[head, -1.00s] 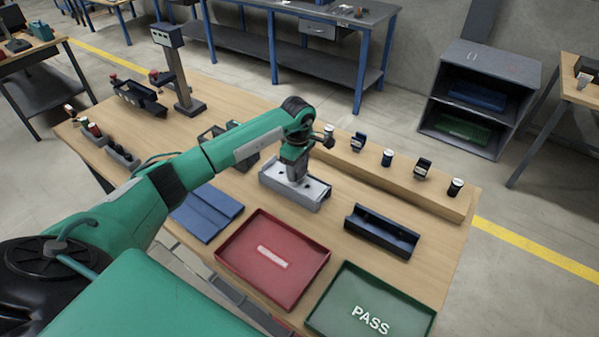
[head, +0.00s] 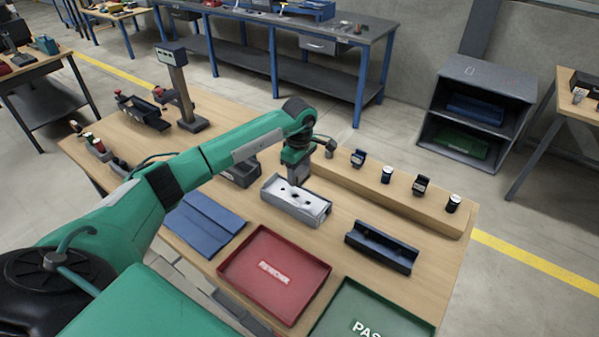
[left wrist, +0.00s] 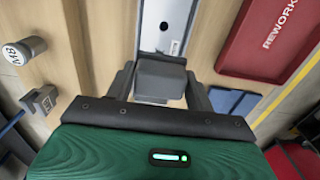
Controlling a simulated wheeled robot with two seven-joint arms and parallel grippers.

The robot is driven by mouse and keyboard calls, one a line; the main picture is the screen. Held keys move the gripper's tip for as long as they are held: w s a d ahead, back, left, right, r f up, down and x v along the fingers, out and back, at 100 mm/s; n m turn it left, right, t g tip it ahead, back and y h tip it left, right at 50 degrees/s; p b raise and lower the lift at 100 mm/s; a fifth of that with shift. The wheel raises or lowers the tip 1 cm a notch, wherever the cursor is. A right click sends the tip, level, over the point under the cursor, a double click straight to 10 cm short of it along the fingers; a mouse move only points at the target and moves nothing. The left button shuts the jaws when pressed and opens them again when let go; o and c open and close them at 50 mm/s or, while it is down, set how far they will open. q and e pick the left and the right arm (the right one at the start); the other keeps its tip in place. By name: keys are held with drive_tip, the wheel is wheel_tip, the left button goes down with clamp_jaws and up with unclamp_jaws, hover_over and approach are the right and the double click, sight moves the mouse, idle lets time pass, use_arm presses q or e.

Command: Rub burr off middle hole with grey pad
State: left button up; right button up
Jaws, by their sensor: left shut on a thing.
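The pale metal part (head: 283,190) with dark holes along its top sits in a grey fixture (head: 318,220) in the middle of the bench. In the left wrist view the part (left wrist: 174,47) shows at top centre with a dark hole near its near end. My left gripper (head: 298,178) is at the far side of the part in the head view, pointing down. In the left wrist view it is shut on a grey block-shaped pad (left wrist: 160,78). The pad's underside is hidden, so I cannot tell whether it touches the part. My right gripper is out of view.
A red REWORK tray (head: 240,278) and a green PASS tray (head: 333,325) lie in front. A dark blue cradle (head: 382,252) is to the right. A wooden ledge (head: 400,204) with several small items runs behind. A blue folded mat (head: 205,225) lies left.

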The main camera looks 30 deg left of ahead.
use_arm(q)
drive_tip(key=shift+r+p, duration=1.05)
drive_tip(key=shift+r, duration=1.95)
drive_tip(key=shift+s+d+m, duration=0.2)
drive_tip(key=shift+d+m, duration=0.1)
drive_tip(key=s+d+f+m+b, duration=0.1)
drive_tip(key=s+d+m, duration=0.6)
drive_tip(key=s+m, duration=0.1)
drive_tip(key=s+d+f+m+b, duration=0.1)
drive_tip(key=s+d+m+b, duration=0.1)
drive_tip(key=s+d+m, duration=0.5)
drive_tip(key=s+m, duration=0.1)
drive_tip(key=s, duration=0.3)
drive_tip(key=shift+s+m, duration=0.15)
drive_tip(key=shift+m, duration=0.15)
drive_tip(key=shift+d, duration=0.1)
